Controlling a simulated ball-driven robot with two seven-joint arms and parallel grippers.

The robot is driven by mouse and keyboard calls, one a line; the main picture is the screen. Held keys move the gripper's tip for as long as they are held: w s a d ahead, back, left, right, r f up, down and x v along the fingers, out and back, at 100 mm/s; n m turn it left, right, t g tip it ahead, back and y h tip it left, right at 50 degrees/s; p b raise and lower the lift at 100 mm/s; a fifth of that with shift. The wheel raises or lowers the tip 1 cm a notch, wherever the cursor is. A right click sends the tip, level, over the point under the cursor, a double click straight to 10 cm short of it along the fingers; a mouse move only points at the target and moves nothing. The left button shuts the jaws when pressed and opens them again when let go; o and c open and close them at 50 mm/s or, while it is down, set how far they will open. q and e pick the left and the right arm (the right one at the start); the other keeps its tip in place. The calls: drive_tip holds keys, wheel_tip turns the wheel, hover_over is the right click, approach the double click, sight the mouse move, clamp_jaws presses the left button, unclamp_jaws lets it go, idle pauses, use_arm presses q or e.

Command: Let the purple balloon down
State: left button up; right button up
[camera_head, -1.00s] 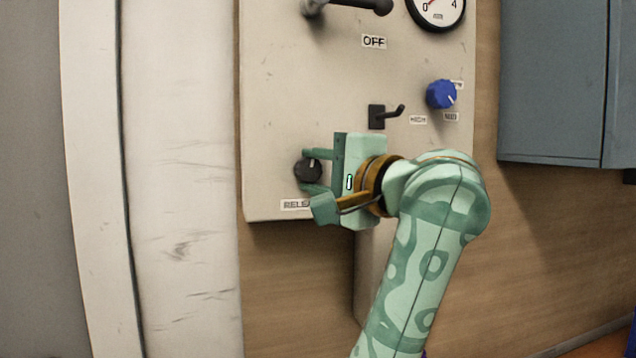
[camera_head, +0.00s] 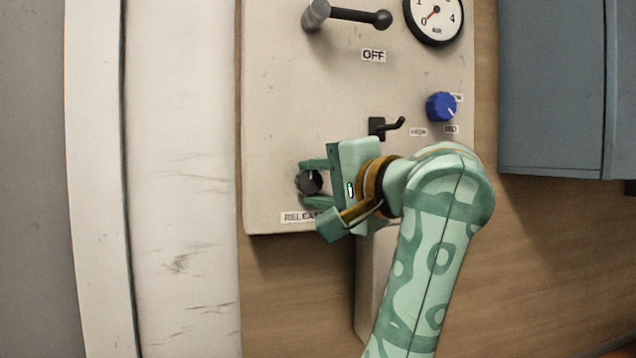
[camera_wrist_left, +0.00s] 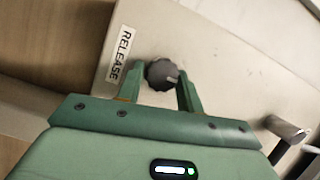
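The dark round release knob (camera_head: 310,182) sits low on the pale panel (camera_head: 285,110), above a label (camera_head: 297,216) that reads RELEASE in the wrist view. My left gripper (camera_head: 314,182) reaches it from the right, one finger above the knob and one below. In the left wrist view the knob (camera_wrist_left: 162,74) fills nearly all the space between the fingertips (camera_wrist_left: 161,77), which look shut on it; any thin gap is hard to make out. The purple balloon and my right gripper are not in view.
Above are a lever (camera_head: 350,14) by an OFF label, a gauge (camera_head: 434,18) with its needle near 0, a black hook (camera_head: 385,127) and a blue knob (camera_head: 441,106). A grey-blue cabinet (camera_head: 550,90) stands right, a white post (camera_head: 180,180) left.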

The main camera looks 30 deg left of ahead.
use_arm(q)
drive_tip(key=o, duration=0.3)
drive_tip(key=p+v, duration=0.6)
drive_tip(key=v, duration=1)
drive_tip(key=shift+s+d, duration=0.15)
